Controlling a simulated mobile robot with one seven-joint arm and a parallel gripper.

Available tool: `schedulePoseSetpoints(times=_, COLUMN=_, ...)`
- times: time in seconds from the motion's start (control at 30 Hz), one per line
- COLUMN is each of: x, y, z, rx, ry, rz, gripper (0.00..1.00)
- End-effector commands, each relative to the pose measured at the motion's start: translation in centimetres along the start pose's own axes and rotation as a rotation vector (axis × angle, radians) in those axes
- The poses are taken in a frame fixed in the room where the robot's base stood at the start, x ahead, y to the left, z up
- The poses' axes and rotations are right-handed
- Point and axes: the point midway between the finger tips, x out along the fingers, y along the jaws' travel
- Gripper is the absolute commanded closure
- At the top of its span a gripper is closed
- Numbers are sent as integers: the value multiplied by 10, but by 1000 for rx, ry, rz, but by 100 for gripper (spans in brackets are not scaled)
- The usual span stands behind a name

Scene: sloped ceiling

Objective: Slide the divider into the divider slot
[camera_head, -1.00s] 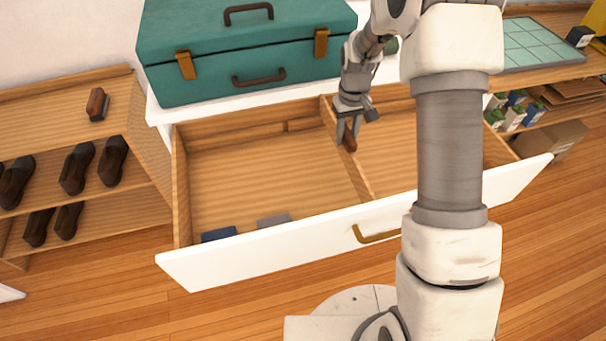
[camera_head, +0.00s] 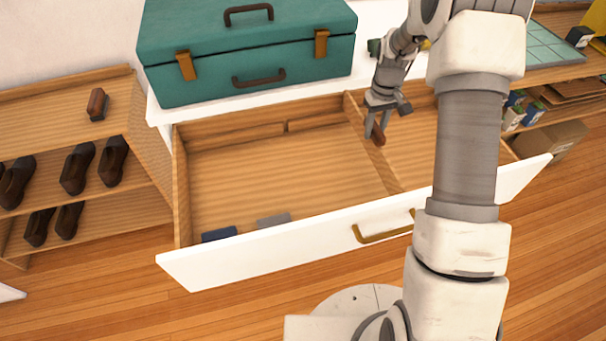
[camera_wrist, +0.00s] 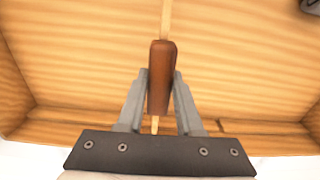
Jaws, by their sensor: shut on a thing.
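The divider (camera_head: 394,178) is a thin light-wood panel standing upright inside the open drawer (camera_head: 205,267), running from front to back right of the drawer's middle. A brown grip (camera_head: 379,136) sits on its top edge. My gripper (camera_head: 375,133) is shut on this grip. In the wrist view, both fingers of my gripper (camera_wrist: 161,88) clasp the brown grip (camera_wrist: 162,65), and the divider (camera_wrist: 166,20) shows as a narrow strip. A small dark notch (camera_head: 285,127) in the back rail lies left of the divider; it may be the slot. The divider's bottom edge is hidden.
A blue item (camera_head: 219,234) and a grey item (camera_head: 273,220) lie along the drawer's front left. The left compartment floor (camera_head: 270,180) is otherwise clear. A teal case (camera_head: 250,50) stands behind the drawer. A shoe shelf (camera_head: 75,135) stands left.

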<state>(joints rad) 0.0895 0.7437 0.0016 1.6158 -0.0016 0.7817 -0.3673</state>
Motion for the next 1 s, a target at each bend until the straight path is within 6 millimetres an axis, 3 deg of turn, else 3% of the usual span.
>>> schedulePoseSetpoints(times=0.5, x=0, y=40, z=0, rx=2, ry=1, rz=0, gripper=100)
schedulePoseSetpoints(times=1.0, x=0, y=43, z=0, rx=0, ry=0, rz=0, gripper=100)
